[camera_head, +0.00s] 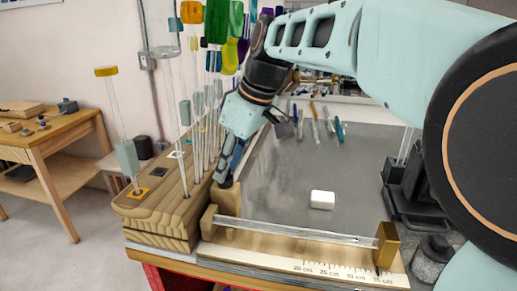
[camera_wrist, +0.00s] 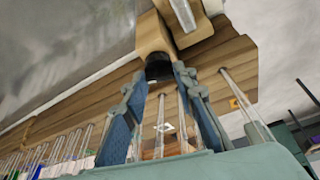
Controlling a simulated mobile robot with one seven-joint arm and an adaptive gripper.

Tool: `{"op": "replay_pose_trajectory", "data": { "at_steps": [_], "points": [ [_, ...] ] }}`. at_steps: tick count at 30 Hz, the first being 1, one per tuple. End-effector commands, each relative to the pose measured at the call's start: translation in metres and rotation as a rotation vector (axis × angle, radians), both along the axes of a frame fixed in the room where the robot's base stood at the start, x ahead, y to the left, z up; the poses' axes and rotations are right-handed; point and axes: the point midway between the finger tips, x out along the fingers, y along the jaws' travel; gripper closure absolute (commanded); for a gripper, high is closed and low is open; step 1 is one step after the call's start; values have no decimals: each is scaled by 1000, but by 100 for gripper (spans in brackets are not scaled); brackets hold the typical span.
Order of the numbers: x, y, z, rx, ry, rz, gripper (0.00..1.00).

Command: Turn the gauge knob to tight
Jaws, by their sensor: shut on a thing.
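The gauge is a wooden base (camera_head: 305,262) with a printed cm scale along its front edge. A clear glass rod (camera_head: 295,231) lies across it, between a wooden post (camera_head: 226,200) on the left and a brass-coloured block (camera_head: 388,245) on the right. The dark gauge knob (camera_wrist: 158,68) shows at the wooden post (camera_wrist: 153,36) in the wrist view. My gripper (camera_wrist: 163,74) has its fingertips on either side of this knob and is shut on it. In the head view my gripper (camera_head: 222,180) reaches down to the post and mostly hides the knob. No knob marking is readable.
A wooden rack (camera_head: 165,205) with several upright glass rods stands close left of my gripper. A white block (camera_head: 322,200) lies on the grey tabletop behind the gauge. Dark equipment (camera_head: 408,190) stands to the right. The grey top between is mostly clear.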

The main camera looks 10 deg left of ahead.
Motion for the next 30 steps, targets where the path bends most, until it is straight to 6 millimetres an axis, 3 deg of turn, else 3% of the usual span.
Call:
{"op": "replay_pose_trajectory", "data": {
  "at_steps": [12,30],
  "points": [
    [3,0,1,1,0,227,99],
    [3,0,1,0,-3,274,99]
  ]
}}
